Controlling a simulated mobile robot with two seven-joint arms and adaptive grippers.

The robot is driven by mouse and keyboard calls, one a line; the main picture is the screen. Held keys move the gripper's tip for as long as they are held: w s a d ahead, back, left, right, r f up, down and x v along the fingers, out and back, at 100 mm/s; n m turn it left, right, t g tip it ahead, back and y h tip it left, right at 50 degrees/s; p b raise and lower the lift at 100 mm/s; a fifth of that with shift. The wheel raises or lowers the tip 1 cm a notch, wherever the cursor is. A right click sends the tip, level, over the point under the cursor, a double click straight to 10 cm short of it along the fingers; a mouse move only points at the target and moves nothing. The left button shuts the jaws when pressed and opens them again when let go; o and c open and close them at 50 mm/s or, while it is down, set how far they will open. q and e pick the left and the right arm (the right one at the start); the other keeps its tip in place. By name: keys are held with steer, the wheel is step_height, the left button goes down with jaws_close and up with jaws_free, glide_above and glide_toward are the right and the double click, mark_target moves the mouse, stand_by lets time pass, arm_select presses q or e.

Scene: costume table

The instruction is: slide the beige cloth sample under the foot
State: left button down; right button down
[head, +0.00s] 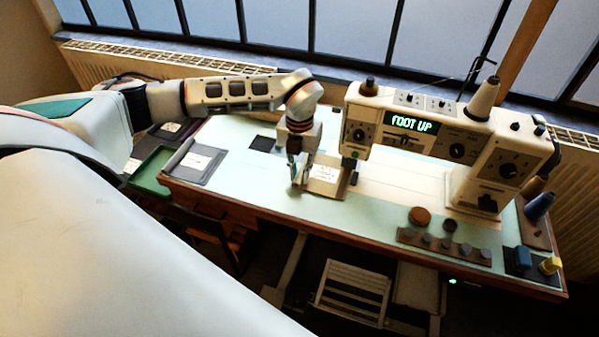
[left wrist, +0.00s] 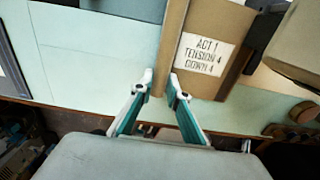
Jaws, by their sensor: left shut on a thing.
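The beige cloth sample (head: 321,187) lies at the left side of the sewing machine (head: 440,120), beside its needle head. In the left wrist view the cloth (left wrist: 210,85) carries a white label reading "ACT 1 TENSION 4 DOWN 4". My left gripper (head: 298,178) is at the cloth's left edge. In the left wrist view its fingertips (left wrist: 161,80) are shut on a narrow raised edge of the cloth. The machine's display (head: 412,123) reads "FOOT UP". The foot (head: 349,163) is small, above the cloth's right part; the exact overlap is unclear. My right gripper is not in view.
A grey labelled sheet (head: 197,163) and a green tray (head: 151,168) are at the left. A dark square (head: 262,143) lies behind my gripper. A knob strip (head: 443,244) and thread spools (head: 538,207) are at the right. The front table strip is mostly clear.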

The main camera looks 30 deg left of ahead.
arm_select(q)
steer(key=shift+f, duration=0.1)
stand_by(0.7)
steer(key=c, duration=1.9)
jaws_free()
step_height(320, 180, up, 12)
steer(key=shift+s, duration=0.1)
